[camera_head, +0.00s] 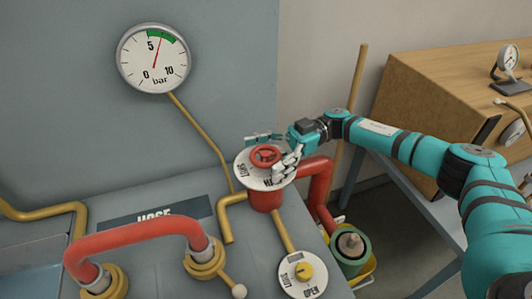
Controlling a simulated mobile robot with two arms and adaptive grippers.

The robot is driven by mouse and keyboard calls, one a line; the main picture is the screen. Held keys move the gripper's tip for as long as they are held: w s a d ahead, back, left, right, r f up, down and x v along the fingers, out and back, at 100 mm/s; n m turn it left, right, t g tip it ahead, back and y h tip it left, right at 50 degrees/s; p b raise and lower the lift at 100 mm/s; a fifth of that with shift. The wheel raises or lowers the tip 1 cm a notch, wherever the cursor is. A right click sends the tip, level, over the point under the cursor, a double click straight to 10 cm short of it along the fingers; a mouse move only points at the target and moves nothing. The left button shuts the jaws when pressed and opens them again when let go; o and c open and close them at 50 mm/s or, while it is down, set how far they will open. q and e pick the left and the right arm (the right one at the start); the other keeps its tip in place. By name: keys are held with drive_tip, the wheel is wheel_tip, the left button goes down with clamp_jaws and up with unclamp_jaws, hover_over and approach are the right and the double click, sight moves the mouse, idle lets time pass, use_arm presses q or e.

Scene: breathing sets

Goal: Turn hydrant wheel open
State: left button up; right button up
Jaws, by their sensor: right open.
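The red hydrant wheel (266,156) sits on top of a red hydrant body (265,199), over a round white plate (245,174) with lettering that includes SHUT. My right gripper (285,156) is at the wheel's right side, its fingers spread around or just beside the rim. It is open; whether the fingers touch the wheel I cannot tell. The fingers hide part of the plate's right side. My left gripper is not in view.
A pressure gauge (153,58) hangs on the grey panel. A red hose (135,236) arches at front left. A yellow knob (304,271) on a white dial stands in front. A wooden box (430,80) is at right, beyond my right arm.

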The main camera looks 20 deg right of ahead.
drive_tip(key=v, duration=1.2)
drive_tip(key=shift+f, duration=0.1)
